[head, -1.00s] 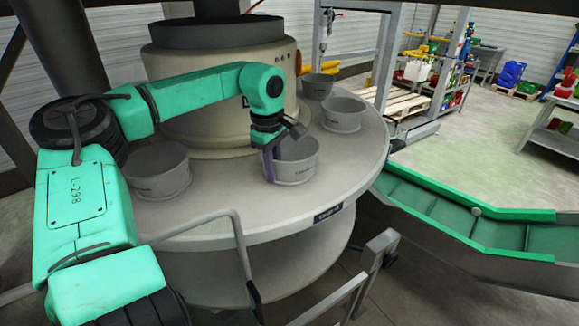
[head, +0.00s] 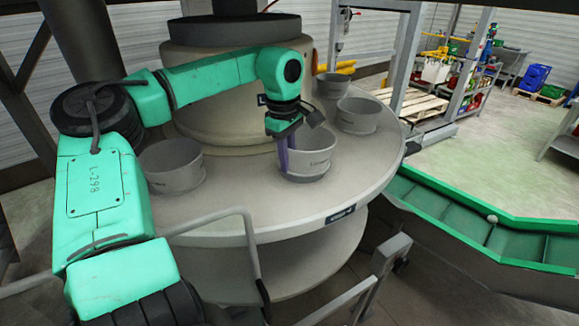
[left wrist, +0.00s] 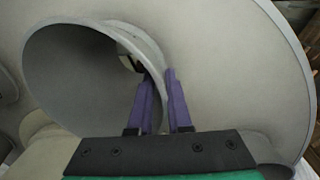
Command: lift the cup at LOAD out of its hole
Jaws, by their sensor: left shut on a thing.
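The grey cup (head: 312,160) at the LOAD place stands at the front of the round table (head: 240,215), above a plate on the table's edge (head: 340,214) that is too small to read surely. My left gripper (head: 286,160) is shut on the left side of the cup's wall. In the left wrist view my left gripper (left wrist: 160,100) has one purple finger inside the cup (left wrist: 75,75) and one outside it. My right gripper is not in view.
Other grey cups stand on the table: one at left (head: 172,167), one at right (head: 357,116) and one behind (head: 332,86). A thick central column (head: 235,65) rises behind my arm. A metal rail (head: 245,245) stands in front, and a green conveyor (head: 470,225) at right.

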